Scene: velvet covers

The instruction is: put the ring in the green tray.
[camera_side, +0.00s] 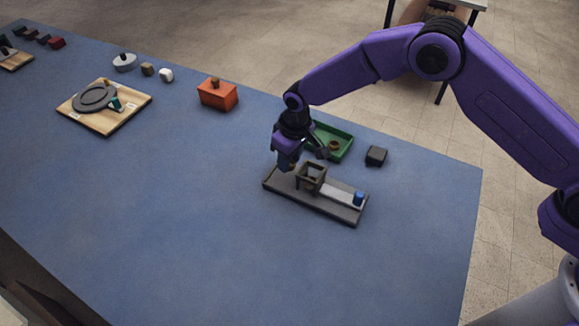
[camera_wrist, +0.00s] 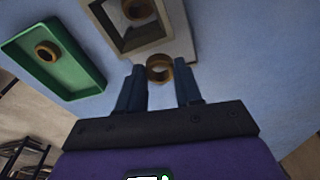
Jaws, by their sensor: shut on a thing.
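My gripper (camera_wrist: 160,82) is shut on a brown ring (camera_wrist: 160,68), which sits between the two blue fingertips in the wrist view. In the side view my gripper (camera_side: 289,163) is over the left end of a dark grey board (camera_side: 325,207), beside a square open frame (camera_side: 311,176). The held ring is mostly hidden there. The green tray (camera_side: 343,153) lies just behind the board, partly hidden by my gripper. It also shows at upper left in the wrist view (camera_wrist: 88,88). Another brown ring (camera_wrist: 47,51) lies inside the tray.
A round brown thing (camera_wrist: 138,10) shows inside the frame. The board also carries a pale strip and a blue cylinder (camera_side: 358,198). A black block (camera_side: 376,156) stands right of the tray, an orange box (camera_side: 217,95) to the left. The front of the blue table is clear.

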